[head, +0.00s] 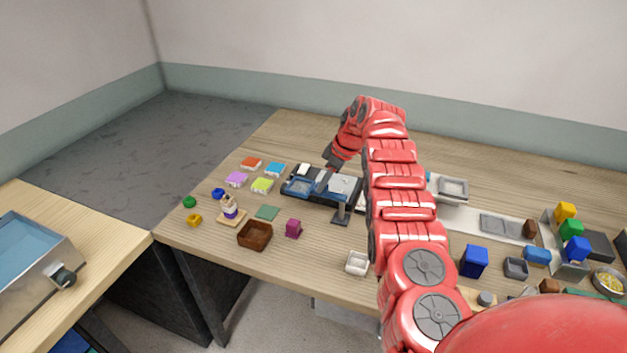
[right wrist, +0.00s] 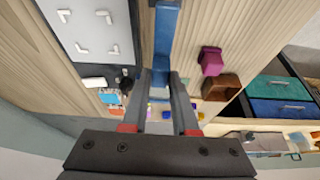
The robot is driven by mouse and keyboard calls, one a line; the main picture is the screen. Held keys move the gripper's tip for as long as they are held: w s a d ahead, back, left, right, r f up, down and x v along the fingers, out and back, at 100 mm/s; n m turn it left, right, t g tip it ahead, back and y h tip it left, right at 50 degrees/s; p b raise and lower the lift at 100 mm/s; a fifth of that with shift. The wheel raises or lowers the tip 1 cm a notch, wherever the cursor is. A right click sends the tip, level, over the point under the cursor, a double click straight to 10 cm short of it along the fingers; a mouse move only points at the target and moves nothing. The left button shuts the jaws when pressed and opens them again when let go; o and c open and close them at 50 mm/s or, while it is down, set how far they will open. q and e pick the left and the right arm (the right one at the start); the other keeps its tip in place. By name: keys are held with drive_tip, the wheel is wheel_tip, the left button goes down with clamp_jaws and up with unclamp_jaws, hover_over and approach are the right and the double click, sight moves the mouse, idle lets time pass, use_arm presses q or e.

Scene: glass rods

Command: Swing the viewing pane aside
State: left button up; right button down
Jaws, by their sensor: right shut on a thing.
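The viewing pane (head: 341,184) looks like a small pale grey plate above a dark stand (head: 341,221) on the wooden table in the head view. My right gripper (head: 332,161) reaches down just behind it. In the right wrist view its fingers (right wrist: 159,84) are closed around the end of a narrow blue strip (right wrist: 165,35), which seems to be the pane seen edge-on. The exact contact is too small to make out. My left gripper is out of view.
A brown box (head: 254,236), a magenta block (head: 293,228) and a white dish (head: 357,262) stand near the front edge. Coloured tiles (head: 250,163) lie at the left. Blocks and trays crowd the right end. My right arm hides the middle.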

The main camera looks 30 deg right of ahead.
idle(0.3)
drive_tip(key=c, duration=0.7)
unclamp_jaws()
drive_tip(key=shift+r+b, duration=0.1)
drive_tip(key=shift+b, duration=0.25)
drive_tip(key=b+v, duration=0.2)
drive_tip(key=shift+s+d+r+b, duration=0.1)
drive_tip(key=shift+b, duration=0.2)
drive_tip(key=p+v, duration=0.5)
drive_tip(key=v, duration=1)
